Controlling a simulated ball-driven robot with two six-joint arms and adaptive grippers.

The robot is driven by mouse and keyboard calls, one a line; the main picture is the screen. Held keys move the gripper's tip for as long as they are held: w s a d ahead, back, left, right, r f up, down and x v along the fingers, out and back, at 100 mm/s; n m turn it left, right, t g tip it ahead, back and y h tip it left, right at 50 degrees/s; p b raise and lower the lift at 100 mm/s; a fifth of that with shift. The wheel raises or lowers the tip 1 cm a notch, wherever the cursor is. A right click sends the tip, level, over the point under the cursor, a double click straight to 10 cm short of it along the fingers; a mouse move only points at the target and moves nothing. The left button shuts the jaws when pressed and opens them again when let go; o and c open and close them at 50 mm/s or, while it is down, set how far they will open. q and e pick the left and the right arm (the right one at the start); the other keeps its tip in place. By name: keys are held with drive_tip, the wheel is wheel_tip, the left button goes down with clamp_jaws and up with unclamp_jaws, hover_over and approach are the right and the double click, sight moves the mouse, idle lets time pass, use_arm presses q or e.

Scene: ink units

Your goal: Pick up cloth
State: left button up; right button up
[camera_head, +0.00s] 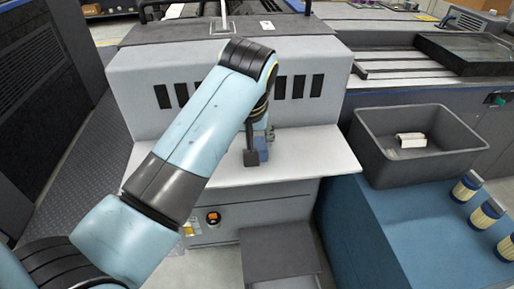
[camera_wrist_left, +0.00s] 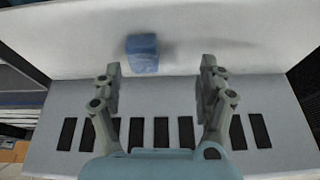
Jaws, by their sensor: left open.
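The cloth is a small folded blue block (camera_wrist_left: 142,53) on the pale ledge, seen in the left wrist view beyond the fingertips and nearer the left-hand finger. In the head view a small part of the blue cloth (camera_head: 262,149) shows beside the dark gripper parts. My left gripper (camera_wrist_left: 160,80) is open, with its two fingers wide apart and nothing between them. In the head view my left arm hides most of the gripper and part of the cloth. My right gripper is in neither view.
The grey machine's slotted face (camera_head: 305,88) rises behind the ledge (camera_head: 318,150). At the right, a grey bin (camera_head: 370,150) holding small white items stands on a blue cabinet (camera_head: 375,225). Several blue-and-cream canisters (camera_head: 467,187) stand near it. The ledge's right part is clear.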

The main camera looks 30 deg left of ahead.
use_arm(q)
drive_tip(key=w+d+r+n, duration=0.1)
drive_tip(key=w+r, duration=0.1)
drive_tip(key=w, duration=0.1)
hover_over(257, 143)
drive_tip(key=s+d, duration=0.2)
drive_tip(key=f, duration=0.4)
drive_tip(key=shift+a+f+b, duration=0.2)
drive_tip(key=shift+a+b, duration=0.05)
drive_tip(key=shift+b, duration=0.1)
drive_tip(key=x, duration=0.5)
drive_tip(key=shift+w+a+f+b, duration=0.2)
drive_tip(key=shift+w+f+b, duration=0.05)
drive_tip(key=shift+f+b, duration=0.1)
drive_tip(key=shift+r, duration=0.1)
drive_tip(key=shift+c, duration=0.4)
drive_tip(key=c, duration=1)
drive_tip(key=shift+c, duration=0.2)
